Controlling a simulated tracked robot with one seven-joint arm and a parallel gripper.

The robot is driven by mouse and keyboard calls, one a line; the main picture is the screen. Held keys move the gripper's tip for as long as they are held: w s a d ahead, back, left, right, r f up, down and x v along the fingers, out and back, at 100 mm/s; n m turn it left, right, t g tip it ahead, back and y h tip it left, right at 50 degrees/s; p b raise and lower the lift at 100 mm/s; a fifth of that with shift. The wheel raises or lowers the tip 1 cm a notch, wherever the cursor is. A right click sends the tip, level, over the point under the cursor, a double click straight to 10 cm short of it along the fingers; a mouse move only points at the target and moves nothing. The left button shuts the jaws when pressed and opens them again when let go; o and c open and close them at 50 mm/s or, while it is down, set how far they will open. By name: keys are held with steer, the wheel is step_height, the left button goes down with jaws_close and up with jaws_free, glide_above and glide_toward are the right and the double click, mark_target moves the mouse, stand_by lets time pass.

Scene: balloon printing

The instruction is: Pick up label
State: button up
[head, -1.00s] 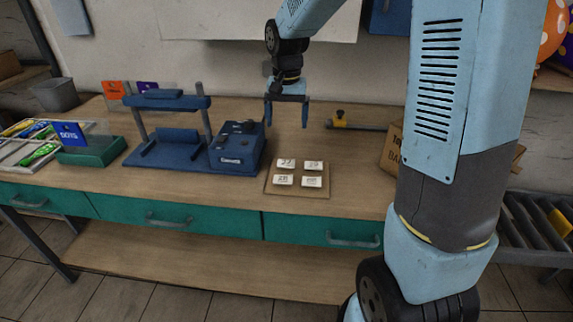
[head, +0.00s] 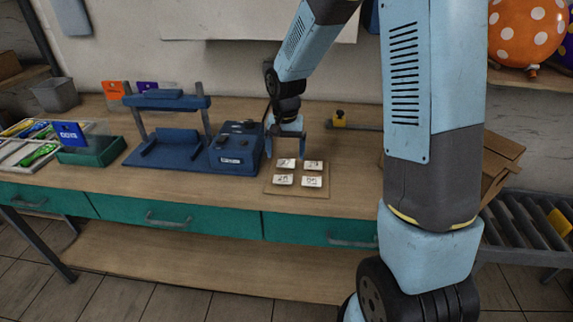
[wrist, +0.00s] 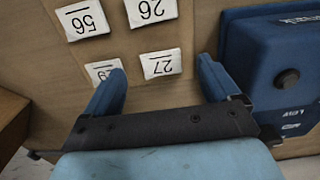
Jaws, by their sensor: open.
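Four small white labels with printed numbers lie in two rows on a thin brown board (head: 297,193) on the workbench. In the wrist view, the label reading 27 (wrist: 161,64) lies between the fingers. A label ending in 9 (wrist: 102,68) is partly hidden by the left finger. Labels 26 (wrist: 151,9) and 56 (wrist: 83,19) lie further off, upside down in the picture. My gripper (head: 286,154) points down, open and empty, over the back row of labels; it also shows in the wrist view (wrist: 163,72). I cannot tell its exact height.
A blue printing device (head: 236,150) with a control box stands just left of the board. A green holder (head: 92,151) and a tray of coloured items (head: 25,145) lie further left. A cardboard box (head: 495,165) is at right.

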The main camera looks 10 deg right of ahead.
mark_target(285, 165)
steer(key=shift+f, duration=1.8)
steer(key=shift+f, duration=0.25)
steer(key=c, duration=1.1)
steer(key=shift+r, duration=0.15)
